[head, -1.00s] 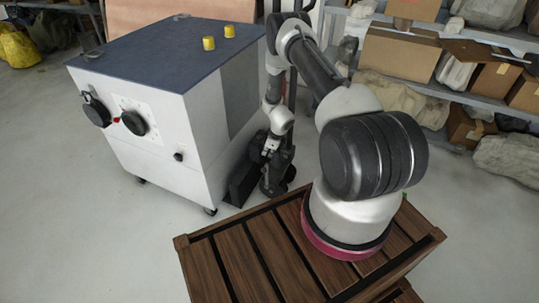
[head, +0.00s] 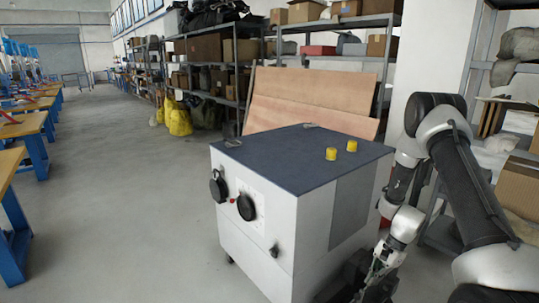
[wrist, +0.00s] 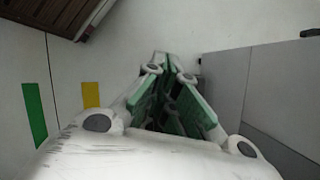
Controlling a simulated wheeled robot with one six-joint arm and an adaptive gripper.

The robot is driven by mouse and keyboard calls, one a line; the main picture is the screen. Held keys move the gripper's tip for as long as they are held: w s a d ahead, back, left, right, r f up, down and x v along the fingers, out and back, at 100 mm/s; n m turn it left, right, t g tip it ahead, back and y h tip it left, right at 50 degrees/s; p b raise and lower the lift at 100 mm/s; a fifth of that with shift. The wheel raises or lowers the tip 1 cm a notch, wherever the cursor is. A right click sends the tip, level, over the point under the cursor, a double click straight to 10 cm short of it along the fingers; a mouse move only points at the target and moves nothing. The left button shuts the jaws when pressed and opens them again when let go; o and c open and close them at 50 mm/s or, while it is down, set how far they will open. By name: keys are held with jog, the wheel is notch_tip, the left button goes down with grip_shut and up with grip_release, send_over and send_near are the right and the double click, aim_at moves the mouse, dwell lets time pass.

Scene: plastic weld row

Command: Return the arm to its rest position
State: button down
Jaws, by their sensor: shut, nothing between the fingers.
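My arm is folded at the right of the head view, with its elbow raised and its forearm hanging down beside a white cabinet (head: 262,228). My gripper (wrist: 168,66) points away from the wrist camera, its green-padded fingers drawn together with nothing between them. In the head view the gripper end is dark and low by the cabinet's right side, and its fingertips are hard to make out. The cabinet has a dark blue top, black round knobs on its front and two yellow caps (head: 331,154) on top.
In the wrist view a grey panel (wrist: 225,90) stands close right of the gripper; green (wrist: 35,115) and yellow marks lie left. Shelves (head: 335,22) and leaning brown boards (head: 310,105) stand behind the cabinet. Workbenches (head: 35,125) line the far left. The floor between is clear.

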jog(key=s+r+n+t+h, duration=0.1)
jog(key=s+r+n, duration=0.3)
jog(key=s+r, duration=0.4)
jog(key=s+r+n+t+h, duration=0.2)
jog(key=s+r, duration=0.6)
jog(key=r, duration=1.5)
jog(key=s+r+n+t+h, duration=0.1)
jog(key=s+r+n, duration=0.6)
jog(key=r, duration=0.8)
jog(key=shift+s+d+r+t+h, duration=0.15)
jog(key=shift+s+d+t+h, duration=0.15)
jog(key=shift+s+t, duration=0.55)
